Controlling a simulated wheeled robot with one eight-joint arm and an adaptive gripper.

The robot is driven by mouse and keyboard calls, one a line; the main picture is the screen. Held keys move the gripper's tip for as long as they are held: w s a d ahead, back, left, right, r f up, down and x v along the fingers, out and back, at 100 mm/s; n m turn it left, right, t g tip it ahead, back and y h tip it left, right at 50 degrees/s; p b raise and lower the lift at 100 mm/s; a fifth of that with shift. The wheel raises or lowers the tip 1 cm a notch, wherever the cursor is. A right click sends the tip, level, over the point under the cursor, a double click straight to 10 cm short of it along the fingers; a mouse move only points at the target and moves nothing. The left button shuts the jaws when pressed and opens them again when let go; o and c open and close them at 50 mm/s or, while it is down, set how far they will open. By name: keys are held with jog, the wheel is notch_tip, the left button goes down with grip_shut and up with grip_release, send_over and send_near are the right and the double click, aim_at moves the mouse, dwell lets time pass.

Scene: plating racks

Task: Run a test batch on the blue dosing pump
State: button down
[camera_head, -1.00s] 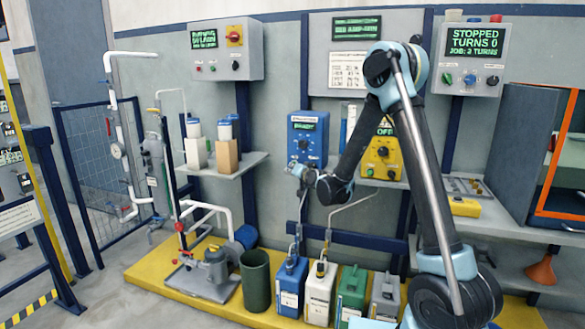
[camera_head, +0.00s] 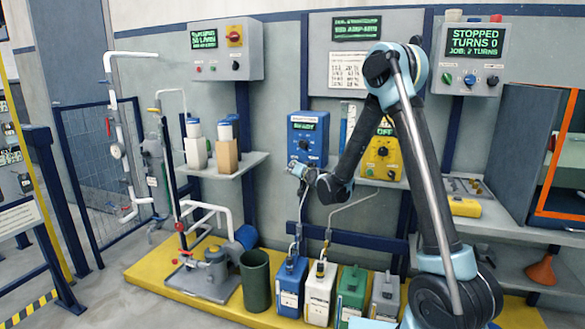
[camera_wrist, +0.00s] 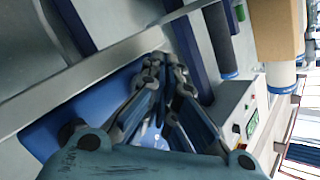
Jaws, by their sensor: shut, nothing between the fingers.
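The blue dosing pump (camera_head: 310,124) stands on the shelf against the back wall. It has a lit green display at its top, and its lettering is too small to read surely. My gripper (camera_head: 294,170) is at the pump's lower left front, shut with nothing between the fingers. The arm comes in from the right. In the wrist view my gripper (camera_wrist: 168,62) has its fingers together in front of a blue surface (camera_wrist: 62,130), which looks like the pump's. I cannot tell whether the fingertips touch it. The gripper hides part of the pump's lower front.
A yellow pump (camera_head: 382,158) stands right of the blue one, partly behind my arm. A stopped control box (camera_head: 472,58) hangs upper right. Several jugs, including a blue one (camera_head: 291,285), stand on the yellow floor platform (camera_head: 160,284). A shelf with bottles and boxes (camera_head: 215,165) is at left.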

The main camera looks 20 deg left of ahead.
jog(key=shift+w, duration=0.2)
dwell(0.3)
jog(key=shift+s, duration=0.95)
jog(key=s, duration=0.5)
jog(key=shift+a, duration=0.2)
jog(key=shift+w, duration=0.1)
dwell(0.7)
